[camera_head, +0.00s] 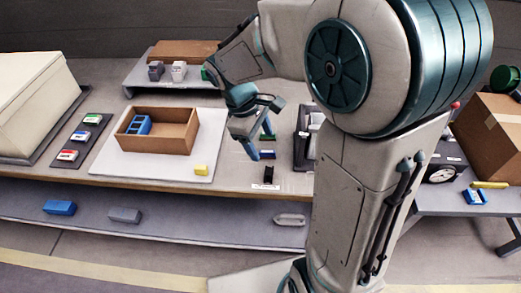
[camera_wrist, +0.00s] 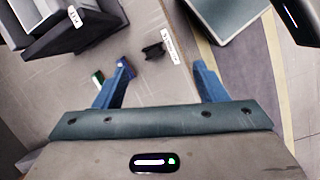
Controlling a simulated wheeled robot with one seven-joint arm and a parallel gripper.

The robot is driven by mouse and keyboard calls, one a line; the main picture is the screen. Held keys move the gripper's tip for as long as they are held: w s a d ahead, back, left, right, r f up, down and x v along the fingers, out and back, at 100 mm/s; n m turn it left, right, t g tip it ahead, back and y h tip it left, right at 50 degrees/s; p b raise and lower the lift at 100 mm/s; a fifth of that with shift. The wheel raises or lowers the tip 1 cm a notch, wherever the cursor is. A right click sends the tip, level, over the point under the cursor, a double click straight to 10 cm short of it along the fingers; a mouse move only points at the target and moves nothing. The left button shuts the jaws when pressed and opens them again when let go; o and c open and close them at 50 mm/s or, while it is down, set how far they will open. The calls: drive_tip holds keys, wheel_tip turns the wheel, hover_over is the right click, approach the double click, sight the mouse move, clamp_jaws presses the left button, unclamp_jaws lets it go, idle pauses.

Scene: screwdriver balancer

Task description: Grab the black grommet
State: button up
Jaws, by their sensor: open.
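The black grommet (camera_head: 268,174) is a small dark piece on the workbench near its front edge, beside a white label strip. It also shows in the wrist view (camera_wrist: 153,51), near top centre, between and beyond my fingers. My gripper (camera_head: 262,130) is open and empty above the bench, behind and a little left of the grommet in the head view. In the wrist view my gripper (camera_wrist: 162,66) has its two blue fingers spread wide, with the grommet apart from both.
Blue (camera_head: 267,154) and green (camera_head: 267,130) pieces stand in line behind the grommet. A dark tray (camera_head: 301,150) is to the right, partly hidden by my arm. A yellow block (camera_head: 201,170) and cardboard box (camera_head: 187,146) are left, on a white mat (camera_head: 106,167).

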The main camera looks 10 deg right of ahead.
drive_tip(key=w+a+f+n+h+b, duration=0.1)
drive_tip(key=w+a+f+n, duration=0.15)
drive_tip(key=f, duration=0.25)
drive_tip(key=g, duration=0.1)
hover_over(269, 171)
drive_tip(key=a, duration=0.3)
drive_tip(key=shift+n, duration=0.45)
drive_tip(key=f, duration=0.7)
drive_tip(key=shift+w+d+f+b, duration=0.15)
drive_tip(key=shift+d+f+b, duration=0.1)
drive_tip(key=shift+b, duration=0.1)
drive_tip(key=shift+w+x, duration=0.15)
drive_tip(key=shift+x, duration=1.35)
drive_tip(key=shift+w+x, duration=0.1)
drive_tip(key=shift+x, duration=1.35)
drive_tip(key=shift+d, duration=0.2)
drive_tip(key=c, duration=1)
